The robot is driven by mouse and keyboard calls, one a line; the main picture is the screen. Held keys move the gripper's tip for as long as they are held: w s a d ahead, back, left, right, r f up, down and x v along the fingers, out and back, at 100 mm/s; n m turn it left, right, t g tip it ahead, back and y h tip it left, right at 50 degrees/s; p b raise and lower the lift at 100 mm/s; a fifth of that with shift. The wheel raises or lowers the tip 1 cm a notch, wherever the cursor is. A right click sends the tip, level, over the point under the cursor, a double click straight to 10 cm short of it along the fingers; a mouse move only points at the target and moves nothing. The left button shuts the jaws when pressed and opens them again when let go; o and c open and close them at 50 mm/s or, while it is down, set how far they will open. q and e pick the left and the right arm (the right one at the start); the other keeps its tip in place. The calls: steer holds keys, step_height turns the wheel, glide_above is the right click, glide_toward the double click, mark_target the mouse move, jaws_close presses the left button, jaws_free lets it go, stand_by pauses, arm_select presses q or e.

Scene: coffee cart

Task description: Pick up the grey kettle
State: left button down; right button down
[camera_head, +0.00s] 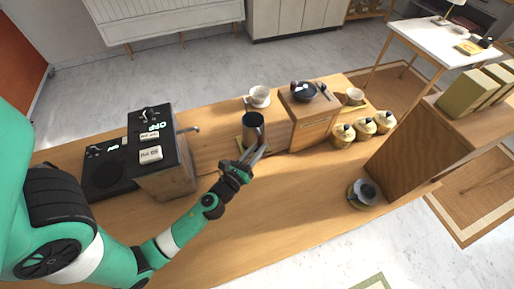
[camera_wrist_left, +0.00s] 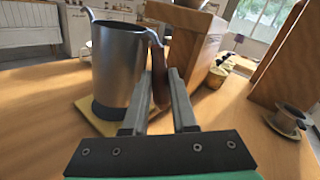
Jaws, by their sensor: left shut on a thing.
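The grey kettle (camera_head: 252,130) is a tall metal pitcher with a brown handle, near the middle of the wooden counter. In the left wrist view the kettle (camera_wrist_left: 122,62) stands upright, over a thin yellowish square mat (camera_wrist_left: 92,112); I cannot tell whether its base is touching the mat. My left gripper (camera_head: 254,158) comes in from the front, and in the left wrist view its two fingers (camera_wrist_left: 160,100) are around the brown handle (camera_wrist_left: 160,75), shut on it. My right gripper does not show in either view.
A coffee machine (camera_head: 160,150) with a side lever stands left of the kettle. A white cup on a saucer (camera_head: 259,97) is behind it. A wooden box (camera_head: 312,125) and several round jars (camera_head: 365,126) are to the right. The counter's front (camera_head: 275,215) is clear.

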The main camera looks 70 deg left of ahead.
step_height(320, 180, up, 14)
steer(key=p, duration=1.2)
